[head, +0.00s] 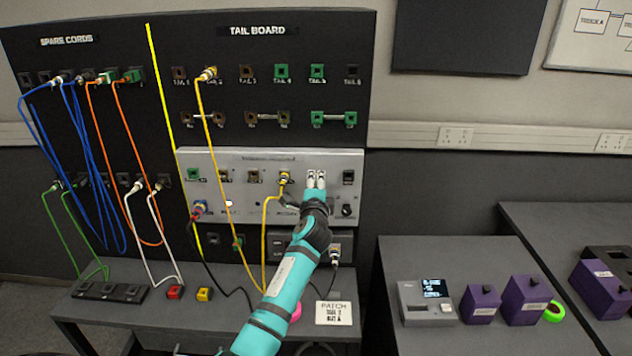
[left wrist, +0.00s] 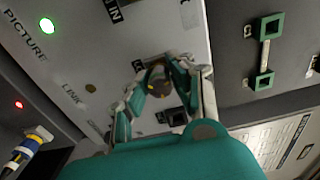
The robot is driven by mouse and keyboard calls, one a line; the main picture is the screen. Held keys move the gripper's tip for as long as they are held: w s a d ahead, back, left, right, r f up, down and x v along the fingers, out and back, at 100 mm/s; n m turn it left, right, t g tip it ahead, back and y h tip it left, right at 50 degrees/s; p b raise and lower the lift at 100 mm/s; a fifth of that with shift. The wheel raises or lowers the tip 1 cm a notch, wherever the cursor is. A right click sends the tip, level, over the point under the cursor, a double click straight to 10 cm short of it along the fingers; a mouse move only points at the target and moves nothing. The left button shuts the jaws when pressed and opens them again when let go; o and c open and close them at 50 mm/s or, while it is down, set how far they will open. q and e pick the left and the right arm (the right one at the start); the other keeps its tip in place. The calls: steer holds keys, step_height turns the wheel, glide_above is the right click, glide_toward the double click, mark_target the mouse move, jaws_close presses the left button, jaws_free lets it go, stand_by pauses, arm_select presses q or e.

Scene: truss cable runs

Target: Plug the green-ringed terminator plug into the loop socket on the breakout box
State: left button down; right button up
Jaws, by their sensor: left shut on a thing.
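The breakout box is the silver panel (head: 336,163) low on the black board in the head view. My left gripper (head: 316,180) is at the right part of its face, near the upper row of sockets. In the left wrist view its fingertips (left wrist: 158,82) are closed around a short, dark brownish round part, which I take to be the terminator plug (left wrist: 157,77). No green ring shows on it. The fingers hide the loop socket, and I cannot tell whether the plug is seated. My right gripper is not in view.
A yellow cord's plug (head: 284,178) sits in the box just left of my gripper. Its cable hangs beside my arm. A black switch (head: 347,210) is at the right. Purple boxes (head: 526,300) and a green ring (head: 554,311) are on the right desk.

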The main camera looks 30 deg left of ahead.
arm_select(q)
steer(key=shift+w+a+r+m+p, duration=0.15)
steer(key=shift+r+m+p, duration=0.35)
steer(key=shift+m, duration=0.4)
steer(key=c, duration=1.3)
jaws_free()
steer(key=shift+w, duration=0.1)
steer(key=shift+c, duration=0.2)
steer(key=shift+o, duration=1.4)
steer(key=shift+f, duration=0.4)
steer(key=shift+f, duration=0.1)
steer(key=shift+s+d, duration=0.25)
steer(key=shift+s, duration=0.15)
steer(key=shift+p+v, duration=0.9)
steer(key=shift+v, duration=1.2)
